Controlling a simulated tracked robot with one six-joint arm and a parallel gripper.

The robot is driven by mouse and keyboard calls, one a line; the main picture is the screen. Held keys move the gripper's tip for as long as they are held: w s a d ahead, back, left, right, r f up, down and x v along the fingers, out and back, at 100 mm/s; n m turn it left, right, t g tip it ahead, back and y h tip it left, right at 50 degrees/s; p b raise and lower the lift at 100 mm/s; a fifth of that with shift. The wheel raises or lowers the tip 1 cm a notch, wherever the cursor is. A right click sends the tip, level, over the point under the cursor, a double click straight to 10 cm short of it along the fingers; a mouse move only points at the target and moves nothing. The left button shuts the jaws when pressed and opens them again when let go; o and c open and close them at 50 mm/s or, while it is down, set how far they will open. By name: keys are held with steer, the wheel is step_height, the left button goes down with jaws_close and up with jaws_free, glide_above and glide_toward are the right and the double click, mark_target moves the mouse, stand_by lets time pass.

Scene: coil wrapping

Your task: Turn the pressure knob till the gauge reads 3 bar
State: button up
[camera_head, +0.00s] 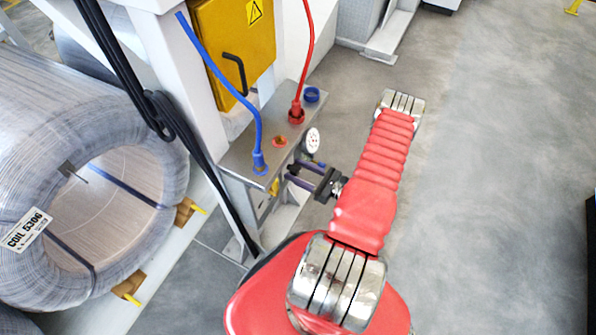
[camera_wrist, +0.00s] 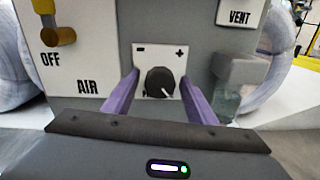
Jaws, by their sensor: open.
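The pressure knob (camera_wrist: 161,82) is a round black knob with a white pointer line, on a white plate marked minus and plus. The pointer is aimed toward the lower right. My gripper (camera_wrist: 162,100) is open, with its purple fingers on either side of the knob and gaps between. In the head view my gripper (camera_head: 300,177) is at the front of the grey panel box and hides the knob. The gauge (camera_head: 312,140) is a white round dial on the box, seen at a slant; its reading is too small to tell.
A yellow lever (camera_wrist: 58,36) stands by the OFF and AIR labels, left of the knob. A VENT label (camera_wrist: 240,14) is at upper right. Blue (camera_head: 257,125) and red (camera_head: 308,50) hoses rise from the box. A wire coil (camera_head: 60,170) lies left. The floor (camera_head: 490,180) to the right is clear.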

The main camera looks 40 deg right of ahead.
steer(key=c, duration=1)
steer(key=shift+c, duration=0.2)
steer(key=shift+d+n, duration=0.1)
steer(key=shift+n, duration=0.5)
steer(key=o, duration=1)
steer(key=shift+o, duration=0.2)
steer(key=v, duration=1.3)
steer(key=shift+s, duration=0.35)
steer(key=shift+f, duration=0.1)
